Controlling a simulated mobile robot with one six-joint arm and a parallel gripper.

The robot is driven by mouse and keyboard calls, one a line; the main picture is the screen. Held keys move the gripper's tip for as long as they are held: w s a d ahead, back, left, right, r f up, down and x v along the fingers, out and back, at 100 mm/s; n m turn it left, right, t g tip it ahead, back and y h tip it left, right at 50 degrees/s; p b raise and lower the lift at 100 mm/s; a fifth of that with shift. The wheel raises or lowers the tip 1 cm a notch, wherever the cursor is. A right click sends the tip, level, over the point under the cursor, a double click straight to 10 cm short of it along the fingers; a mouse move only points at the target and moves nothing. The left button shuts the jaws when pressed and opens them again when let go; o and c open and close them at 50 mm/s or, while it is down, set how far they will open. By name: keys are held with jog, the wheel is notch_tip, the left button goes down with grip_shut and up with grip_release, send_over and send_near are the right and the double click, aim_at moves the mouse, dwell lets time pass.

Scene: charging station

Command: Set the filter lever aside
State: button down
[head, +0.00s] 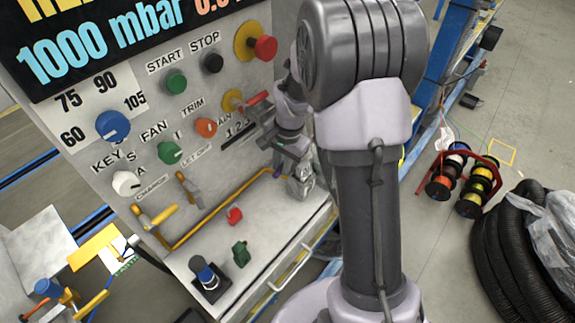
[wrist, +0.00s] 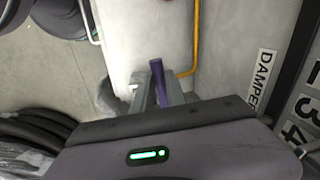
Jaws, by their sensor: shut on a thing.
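My gripper (head: 286,146) is beside the panel's lower right part, above the ledge, partly behind my arm. In the wrist view my gripper (wrist: 157,90) is shut on a slim purple bar (wrist: 157,72), which sticks out past the fingers. The bar seems to be the filter lever, but no label on it can be read. Its lower part is hidden between the fingers. In the head view the bar cannot be made out clearly.
The ledge (head: 268,222) holds a red piece (head: 234,215), a green piece (head: 240,253) and a blue-topped joystick (head: 205,275). Knobs and a red-handled lever (head: 257,98) stick out from the panel. A yellow rail (head: 215,212) borders the ledge. Bare ledge lies right of the small pieces.

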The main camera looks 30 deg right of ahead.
jog(key=shift+w+a+m, duration=0.25)
jog(key=shift+w+m, duration=0.25)
jog(key=shift+m, duration=0.2)
jog(key=c, duration=1.3)
grip_release()
jog(key=shift+c, duration=0.2)
notch_tip(320, 180, up, 17)
jog(key=s+d+p, duration=0.1)
jog(key=s+p, duration=0.1)
jog(key=p, duration=0.4)
jog(key=shift+s+r+p, duration=0.15)
jog(key=shift+r+p, duration=0.05)
jog(key=shift+p, duration=0.15)
